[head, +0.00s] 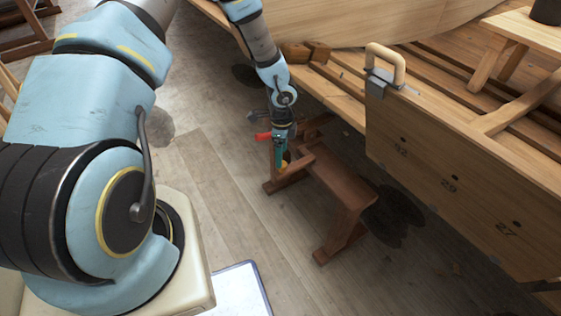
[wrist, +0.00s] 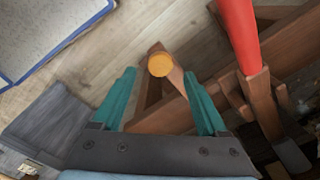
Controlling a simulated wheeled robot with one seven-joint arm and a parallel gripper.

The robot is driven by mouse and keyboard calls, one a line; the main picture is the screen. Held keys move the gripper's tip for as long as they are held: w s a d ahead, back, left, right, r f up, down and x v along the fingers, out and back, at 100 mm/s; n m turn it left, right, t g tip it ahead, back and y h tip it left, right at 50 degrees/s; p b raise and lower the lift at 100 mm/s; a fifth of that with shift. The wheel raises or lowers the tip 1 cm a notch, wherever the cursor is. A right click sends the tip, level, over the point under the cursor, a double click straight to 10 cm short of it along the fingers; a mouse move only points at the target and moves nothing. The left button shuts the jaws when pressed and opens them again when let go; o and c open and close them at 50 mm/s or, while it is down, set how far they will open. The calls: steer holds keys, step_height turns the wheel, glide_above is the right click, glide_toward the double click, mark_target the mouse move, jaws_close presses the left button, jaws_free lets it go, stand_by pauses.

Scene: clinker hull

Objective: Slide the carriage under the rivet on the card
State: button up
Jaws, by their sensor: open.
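The carriage (head: 376,82) is a grey metal clamp with a looped pale wooden handle (head: 388,60). It sits on the top edge at the left end of a wooden plank (head: 430,150). The plank's face has several dark rivet-like dots with numbers below; two look like 29 and 27, the leftmost is hard to read. I cannot make out a card with a legible number. My gripper (head: 281,158) is low beside a brown wooden stool, well left of the carriage. In the wrist view, its teal fingers (wrist: 160,76) are apart with nothing clasped between them.
The brown stool (head: 335,180) stands close to my gripper. A round orange-yellow thing (wrist: 159,65) and a red handle (wrist: 240,30) are near my fingers. A white, blue-edged panel (head: 240,290) lies low in front. Wood blocks (head: 305,52) rest by the hull.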

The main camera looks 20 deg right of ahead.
steer(key=shift+f, duration=2.05)
steer(key=shift+c, duration=0.2)
jaws_close()
